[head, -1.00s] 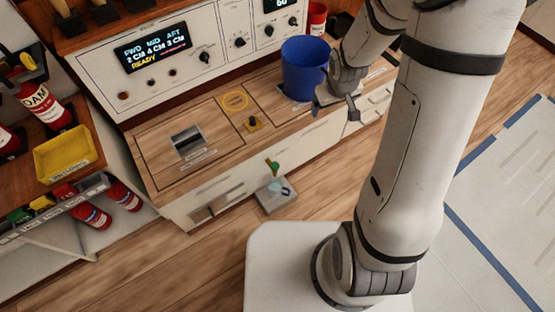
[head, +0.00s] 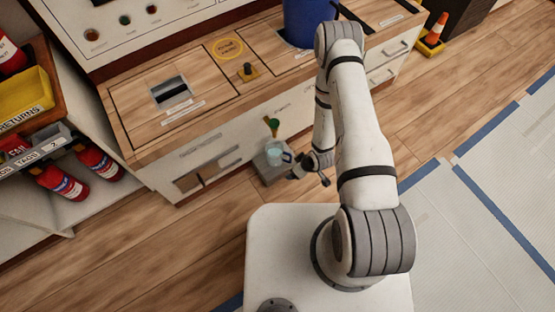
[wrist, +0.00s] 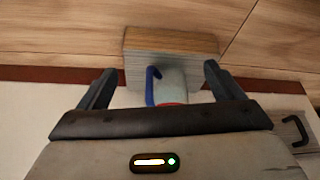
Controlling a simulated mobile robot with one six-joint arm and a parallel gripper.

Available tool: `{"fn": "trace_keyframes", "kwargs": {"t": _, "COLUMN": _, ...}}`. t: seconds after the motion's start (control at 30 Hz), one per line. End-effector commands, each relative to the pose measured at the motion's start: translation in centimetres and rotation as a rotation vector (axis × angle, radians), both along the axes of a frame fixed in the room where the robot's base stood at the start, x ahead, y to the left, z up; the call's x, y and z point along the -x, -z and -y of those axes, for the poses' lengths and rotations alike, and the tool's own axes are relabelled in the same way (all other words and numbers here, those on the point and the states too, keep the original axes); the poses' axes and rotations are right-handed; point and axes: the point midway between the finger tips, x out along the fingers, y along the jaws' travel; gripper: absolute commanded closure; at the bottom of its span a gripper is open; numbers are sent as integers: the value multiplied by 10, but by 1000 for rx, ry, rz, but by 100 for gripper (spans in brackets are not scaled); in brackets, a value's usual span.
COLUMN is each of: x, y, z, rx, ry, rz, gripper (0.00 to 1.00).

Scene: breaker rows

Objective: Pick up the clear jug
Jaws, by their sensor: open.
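The clear jug (head: 274,151) has a blue handle and stands on a small grey block (head: 270,172) low in front of the cabinet. My gripper (head: 309,177) is just to the right of the jug in the head view, apart from it. In the wrist view, the jug (wrist: 170,88) with its blue handle shows between the two spread fingers of my gripper (wrist: 160,80), with the block (wrist: 190,45) beyond it. The fingers hold nothing. The jug's lower part is partly hidden by the gripper body in the wrist view.
A green-and-brown item (head: 272,124) sticks up just behind the jug by the cabinet front (head: 225,150). A blue bin (head: 305,22) stands on the counter (head: 130,118). Wooden floor (head: 200,235) is clear in front.

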Motion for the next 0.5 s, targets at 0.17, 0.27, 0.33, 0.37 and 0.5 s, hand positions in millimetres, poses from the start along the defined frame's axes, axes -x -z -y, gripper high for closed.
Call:
{"fn": "trace_keyframes", "kwargs": {"t": 0.17, "x": -3, "y": 13, "z": -13, "rx": -9, "ry": -13, "rz": 4, "gripper": 12}}
{"fn": "trace_keyframes", "kwargs": {"t": 0.27, "x": -17, "y": 13, "z": -27, "rx": -9, "ry": -14, "rz": 6, "gripper": 12}}
{"fn": "trace_keyframes", "kwargs": {"t": 0.33, "x": -25, "y": 13, "z": -36, "rx": -9, "ry": -14, "rz": 5, "gripper": 12}}
{"fn": "trace_keyframes", "kwargs": {"t": 0.37, "x": -29, "y": 13, "z": -40, "rx": -9, "ry": -14, "rz": 5, "gripper": 12}}
{"fn": "trace_keyframes", "kwargs": {"t": 0.5, "x": -40, "y": 12, "z": -52, "rx": -9, "ry": -10, "rz": 2, "gripper": 12}}
